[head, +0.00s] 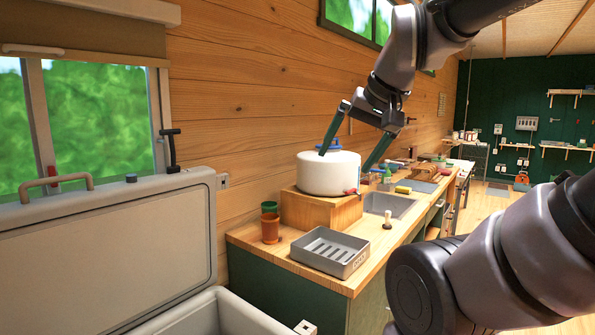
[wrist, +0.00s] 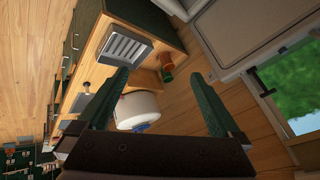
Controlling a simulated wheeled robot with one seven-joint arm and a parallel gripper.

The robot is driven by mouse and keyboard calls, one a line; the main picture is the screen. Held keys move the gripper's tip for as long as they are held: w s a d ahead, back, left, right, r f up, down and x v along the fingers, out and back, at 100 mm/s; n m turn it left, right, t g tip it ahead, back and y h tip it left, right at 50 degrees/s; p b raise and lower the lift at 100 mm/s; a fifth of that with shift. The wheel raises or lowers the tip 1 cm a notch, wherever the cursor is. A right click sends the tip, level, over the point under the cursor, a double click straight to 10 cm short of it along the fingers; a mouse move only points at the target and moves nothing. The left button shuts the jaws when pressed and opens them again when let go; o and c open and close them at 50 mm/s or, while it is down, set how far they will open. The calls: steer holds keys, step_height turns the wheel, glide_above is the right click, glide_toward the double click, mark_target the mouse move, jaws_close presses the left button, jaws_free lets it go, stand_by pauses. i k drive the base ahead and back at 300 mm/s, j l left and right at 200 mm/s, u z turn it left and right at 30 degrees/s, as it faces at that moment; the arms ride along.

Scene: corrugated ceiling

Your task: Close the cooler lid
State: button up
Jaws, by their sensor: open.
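The cooler lid (head: 120,255) is open and stands raised at the left of the head view, its pale inner panel facing me and a tan handle at its top edge. The cooler body (head: 230,315) shows only in part at the bottom edge; most of it is out of frame. The lid also shows at the upper right of the wrist view (wrist: 265,32). My gripper (head: 345,160) is open and empty, right of the lid and apart from it. In the head view its fingers overlap the white water container. In the wrist view both fingers (wrist: 161,75) are spread wide.
A wooden counter (head: 250,238) runs along the wall right of the cooler. A window (head: 100,125) is behind the lid.

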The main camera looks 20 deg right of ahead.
mark_target(110, 258)
steer(key=u, duration=1.4)
